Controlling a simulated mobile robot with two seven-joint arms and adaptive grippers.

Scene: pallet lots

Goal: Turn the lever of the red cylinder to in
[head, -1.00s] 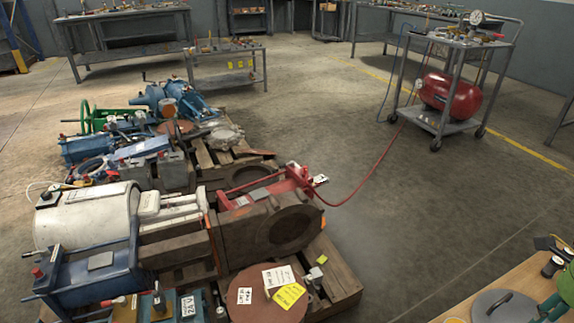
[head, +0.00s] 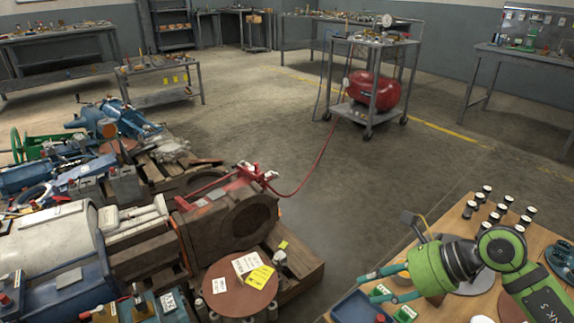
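The red cylinder (head: 208,188) lies on top of a dark brown valve body (head: 250,222) at the near edge of the pallet group, left of centre. A small red fitting (head: 258,173) sits at its right end, where a red hose joins. Its lever is too small to make out, so I cannot tell which way it points. My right gripper (head: 367,288) is at the lower right, over the wooden table, with two teal fingers apart and nothing seen between them. It is well apart from the cylinder. My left gripper is out of view.
The red hose (head: 310,180) runs across the floor to a cart (head: 369,116) with a red tank (head: 374,91). A wooden table (head: 440,240) with several black-and-white pieces stands at the right. Other equipment crowds the pallets at left. The floor between cylinder and table is clear.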

